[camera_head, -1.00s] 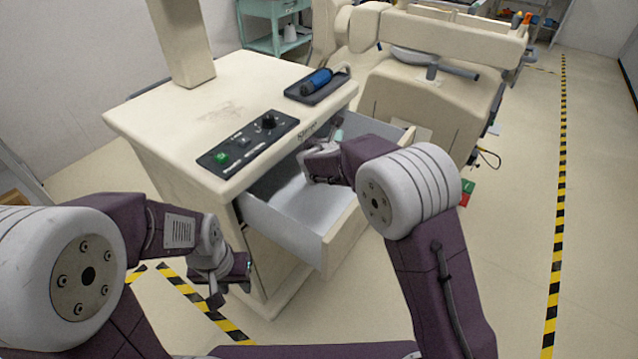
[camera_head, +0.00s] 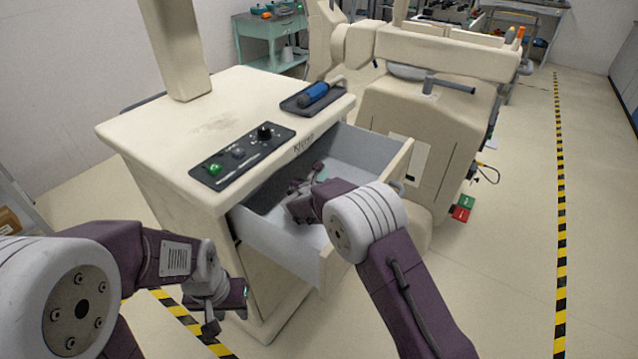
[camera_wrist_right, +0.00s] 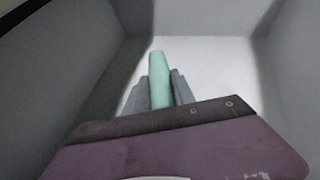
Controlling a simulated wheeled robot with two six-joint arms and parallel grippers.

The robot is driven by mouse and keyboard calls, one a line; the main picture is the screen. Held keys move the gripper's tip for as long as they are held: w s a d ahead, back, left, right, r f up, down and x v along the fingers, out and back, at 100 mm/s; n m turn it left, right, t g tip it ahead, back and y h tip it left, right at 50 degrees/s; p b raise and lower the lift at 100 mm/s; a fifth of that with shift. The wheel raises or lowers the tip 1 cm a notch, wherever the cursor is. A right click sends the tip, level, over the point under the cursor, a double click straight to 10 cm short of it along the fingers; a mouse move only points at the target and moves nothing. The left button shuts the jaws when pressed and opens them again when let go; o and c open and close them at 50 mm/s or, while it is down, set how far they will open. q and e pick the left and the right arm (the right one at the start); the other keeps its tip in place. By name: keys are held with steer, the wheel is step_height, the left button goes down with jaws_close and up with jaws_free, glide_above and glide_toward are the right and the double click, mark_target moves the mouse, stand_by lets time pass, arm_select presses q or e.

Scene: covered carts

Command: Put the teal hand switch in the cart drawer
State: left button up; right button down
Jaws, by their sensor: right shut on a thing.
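The cart drawer (camera_head: 270,238) is pulled open at the front of the cream cart. My right gripper (camera_head: 318,174) reaches down into the drawer. In the right wrist view my right gripper (camera_wrist_right: 160,92) is shut on the teal hand switch (camera_wrist_right: 160,66), which stands out between the two fingers above the pale drawer floor (camera_wrist_right: 205,62). In the head view only a small bit of teal shows at the fingertips. I cannot tell whether the switch touches the floor. My left gripper (camera_head: 228,308) is outside the drawer, low in front of the cart; its fingers are too small to read.
The cart top (camera_head: 215,115) carries a control panel (camera_head: 240,155) and a dark tray (camera_head: 300,103) with a blue-handled tool (camera_head: 313,94). Open floor lies at the right, beside a striped line (camera_head: 560,210).

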steer(key=shift+f+b, duration=0.6)
steer(key=shift+b, duration=0.15)
steer(key=c, duration=1.1)
jaws_free()
steer(key=shift+o, duration=0.2)
steer(key=shift+r, duration=0.15)
steer(key=shift+r+p, duration=0.35)
steer(key=shift+p, duration=0.2)
steer(key=shift+r+p, duration=0.55)
steer(key=v, duration=1.1)
steer(key=shift+s+f, duration=0.2)
steer(key=shift+s, duration=0.3)
steer(key=shift+a, duration=0.15)
